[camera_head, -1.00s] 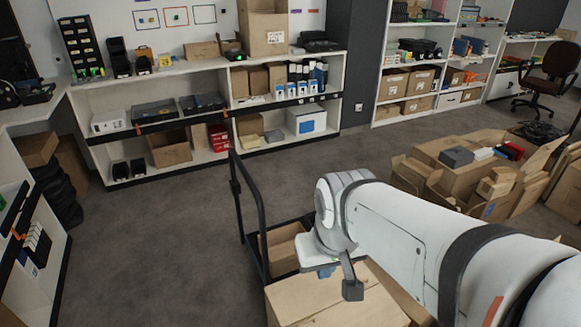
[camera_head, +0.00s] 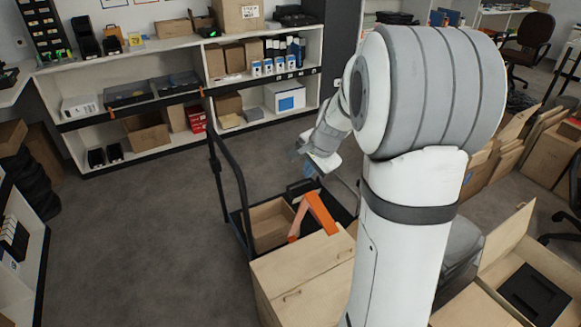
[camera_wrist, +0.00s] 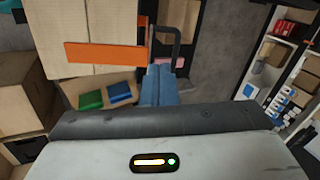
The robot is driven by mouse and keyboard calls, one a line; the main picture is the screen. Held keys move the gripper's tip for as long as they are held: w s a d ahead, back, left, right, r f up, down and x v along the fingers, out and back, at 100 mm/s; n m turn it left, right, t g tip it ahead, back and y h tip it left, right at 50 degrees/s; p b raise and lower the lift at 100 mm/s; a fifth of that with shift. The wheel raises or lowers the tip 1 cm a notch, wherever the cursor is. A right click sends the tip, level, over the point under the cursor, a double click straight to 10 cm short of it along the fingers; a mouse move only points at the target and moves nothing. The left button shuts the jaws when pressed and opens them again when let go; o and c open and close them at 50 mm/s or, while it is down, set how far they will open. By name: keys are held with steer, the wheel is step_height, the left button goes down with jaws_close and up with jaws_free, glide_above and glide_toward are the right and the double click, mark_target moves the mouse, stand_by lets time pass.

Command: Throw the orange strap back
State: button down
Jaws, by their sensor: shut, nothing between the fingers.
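The orange strap (camera_head: 318,212) shows in the head view as a bent band at the far edge of a closed carton (camera_head: 305,272) on the cart. In the wrist view the orange strap (camera_wrist: 105,53) is a wide band across a carton face. Its right end reaches the carton's edge. My gripper (camera_head: 310,170) is beyond and above the strap in the head view, partly hidden by my wrist. In the wrist view its blue fingers (camera_wrist: 158,82) are together, empty, to the right of and below the strap. I see no contact with the strap.
An open carton (camera_head: 268,225) stands on the cart beside the black cart handle (camera_head: 228,185). Another open carton (camera_head: 530,275) is at lower right. White shelves (camera_head: 190,95) line the back. Grey floor is clear at left. Green and blue items (camera_wrist: 105,97) lie in a box.

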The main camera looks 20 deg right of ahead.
steer(key=w+d+f+m, duration=0.2)
steer(key=w+d, duration=0.1)
steer(key=shift+f, duration=0.35)
steer(key=b+x, duration=0.1)
steer(key=x, duration=0.8)
steer(key=shift+w+f, duration=0.2)
steer(key=shift+w, duration=0.05)
steer(key=shift+w+r+p, duration=0.1)
steer(key=shift+r+p, duration=0.05)
steer(key=shift+p, duration=0.35)
